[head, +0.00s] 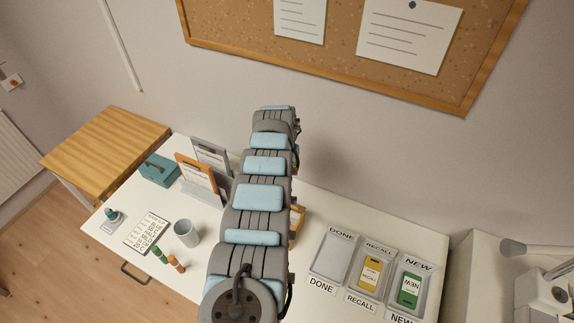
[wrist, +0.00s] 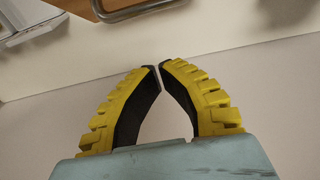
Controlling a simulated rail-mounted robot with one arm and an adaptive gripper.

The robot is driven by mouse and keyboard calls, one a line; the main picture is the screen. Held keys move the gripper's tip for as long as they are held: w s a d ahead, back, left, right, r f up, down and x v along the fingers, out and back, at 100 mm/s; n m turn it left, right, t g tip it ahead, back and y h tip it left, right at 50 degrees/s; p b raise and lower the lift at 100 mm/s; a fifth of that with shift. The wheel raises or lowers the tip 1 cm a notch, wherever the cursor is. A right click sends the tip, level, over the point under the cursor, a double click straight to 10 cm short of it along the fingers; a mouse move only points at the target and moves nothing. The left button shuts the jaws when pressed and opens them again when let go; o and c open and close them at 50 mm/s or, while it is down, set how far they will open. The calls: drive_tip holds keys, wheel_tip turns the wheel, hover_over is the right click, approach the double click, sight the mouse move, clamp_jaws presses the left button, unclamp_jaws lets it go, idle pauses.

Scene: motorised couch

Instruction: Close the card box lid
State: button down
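My gripper (wrist: 158,66) shows in the wrist view with its two yellow-and-black fingers meeting at the tips, and nothing is between them. In the head view my arm hides the gripper. A small wooden box-like thing (head: 297,224) shows partly at the right side of my arm, on the white desk (head: 318,210); most of it is hidden. A teal box (head: 159,169) with a dark handle on top stands at the desk's left back. I cannot tell for sure which of these is the card box, or how its lid stands.
Three labelled trays, DONE (head: 331,257), RECALL (head: 369,276) and NEW (head: 407,288), are at the right; RECALL and NEW hold cards. A metal handle (wrist: 135,10) shows in the wrist view.

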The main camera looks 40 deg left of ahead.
drive_tip(key=shift+s+d+f+p, duration=0.2)
drive_tip(key=shift+s+p, duration=0.3)
drive_tip(key=shift+p, duration=0.65)
drive_tip(key=shift+s+d+f+p, duration=0.15)
drive_tip(key=shift+s+p, duration=0.4)
drive_tip(key=shift+p, duration=0.6)
drive_tip(key=shift+s+d+f+p, duration=0.2)
drive_tip(key=shift+s+p, duration=0.3)
drive_tip(key=shift+p, duration=0.65)
